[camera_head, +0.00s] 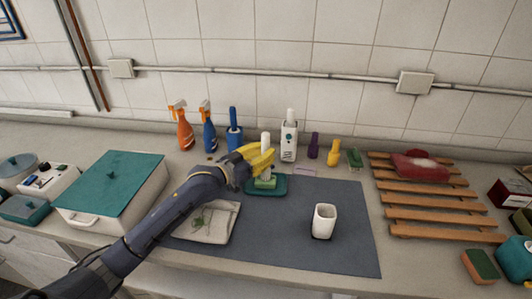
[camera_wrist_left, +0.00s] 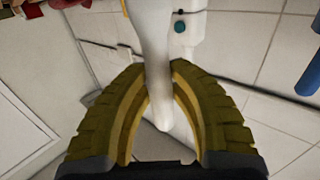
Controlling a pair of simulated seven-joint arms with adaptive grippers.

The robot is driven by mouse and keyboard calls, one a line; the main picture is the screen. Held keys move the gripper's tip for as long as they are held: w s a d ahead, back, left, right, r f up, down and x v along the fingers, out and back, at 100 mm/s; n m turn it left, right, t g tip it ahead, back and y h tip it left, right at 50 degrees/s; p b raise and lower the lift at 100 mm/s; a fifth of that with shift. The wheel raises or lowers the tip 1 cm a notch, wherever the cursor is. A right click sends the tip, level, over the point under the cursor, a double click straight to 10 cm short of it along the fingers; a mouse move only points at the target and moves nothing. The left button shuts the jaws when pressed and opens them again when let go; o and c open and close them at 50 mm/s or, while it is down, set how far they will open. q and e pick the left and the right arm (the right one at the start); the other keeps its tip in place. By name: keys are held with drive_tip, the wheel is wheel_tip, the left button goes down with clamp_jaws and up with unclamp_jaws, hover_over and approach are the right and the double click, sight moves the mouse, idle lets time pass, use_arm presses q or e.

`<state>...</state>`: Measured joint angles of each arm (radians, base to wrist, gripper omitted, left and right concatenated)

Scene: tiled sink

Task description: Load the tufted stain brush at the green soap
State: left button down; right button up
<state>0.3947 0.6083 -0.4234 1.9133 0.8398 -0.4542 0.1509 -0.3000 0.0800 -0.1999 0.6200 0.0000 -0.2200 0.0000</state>
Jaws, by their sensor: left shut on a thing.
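The tufted stain brush has a white handle (camera_head: 265,138) that rises above my left gripper (camera_head: 262,158). My left gripper is shut on this handle, which also shows between the yellow fingers in the left wrist view (camera_wrist_left: 158,45). The brush stands about upright, its pale tufts (camera_head: 268,175) down at the green soap (camera_head: 265,184). Tufts and soap look touching, but the exact contact is too small to tell. The soap lies in a teal dish (camera_head: 281,187) at the back edge of the dark mat. My right gripper is not in view.
Spray bottles (camera_head: 184,128) and a white bottle (camera_head: 289,141) stand behind. A wooden rack (camera_head: 430,214) lies right. The mat's right part is clear.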

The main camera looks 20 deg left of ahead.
sight(266, 133)
use_arm(q)
drive_tip(key=shift+r, duration=3.45)
drive_tip(key=shift+f, duration=0.1)
